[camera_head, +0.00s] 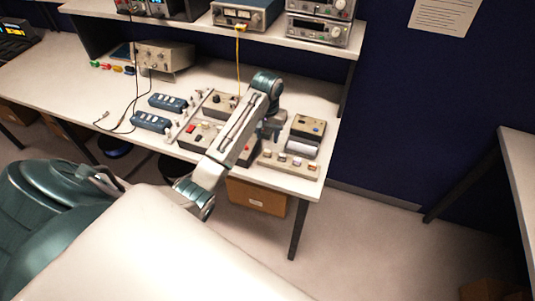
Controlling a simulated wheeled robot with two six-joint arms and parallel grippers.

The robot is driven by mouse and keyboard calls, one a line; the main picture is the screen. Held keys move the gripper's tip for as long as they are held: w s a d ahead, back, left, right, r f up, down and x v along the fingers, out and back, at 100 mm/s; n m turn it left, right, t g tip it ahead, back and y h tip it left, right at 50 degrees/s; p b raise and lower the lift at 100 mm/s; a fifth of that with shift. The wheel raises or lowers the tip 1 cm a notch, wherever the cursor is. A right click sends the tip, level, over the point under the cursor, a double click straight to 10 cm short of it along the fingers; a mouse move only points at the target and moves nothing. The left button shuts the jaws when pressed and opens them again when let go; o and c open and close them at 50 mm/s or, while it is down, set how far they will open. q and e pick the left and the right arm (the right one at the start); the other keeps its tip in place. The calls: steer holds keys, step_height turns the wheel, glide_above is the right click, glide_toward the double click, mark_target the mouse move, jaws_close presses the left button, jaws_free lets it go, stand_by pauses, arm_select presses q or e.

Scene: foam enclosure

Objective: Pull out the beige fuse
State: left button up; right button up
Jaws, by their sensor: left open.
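My left arm reaches over the workbench, and its gripper (271,132) hangs down behind the forearm, above the bench's right part. It is open; nothing shows between its fingers, though the forearm partly hides it. A long pale block (290,166) lies at the bench's front right edge, in front of and below the gripper. Several small fuse-like pieces stand in a row on it. They are too small for me to tell surely which is the beige fuse. The gripper is apart from the block. My right gripper is out of view.
A small device with a white roll (303,148) stands behind the block. Boxes with buttons (201,134) lie left of and under my forearm. Power strips (152,122) and cables are farther left. A shelf (300,43) with instruments runs along the back.

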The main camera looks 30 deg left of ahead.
mark_target(267, 151)
arm_select(q)
steer(key=shift+f+b, duration=0.3)
steer(key=shift+f, duration=3.7)
steer(key=shift+p, duration=0.35)
jaws_close()
steer(key=shift+r, duration=0.1)
steer(key=shift+r, duration=2.95)
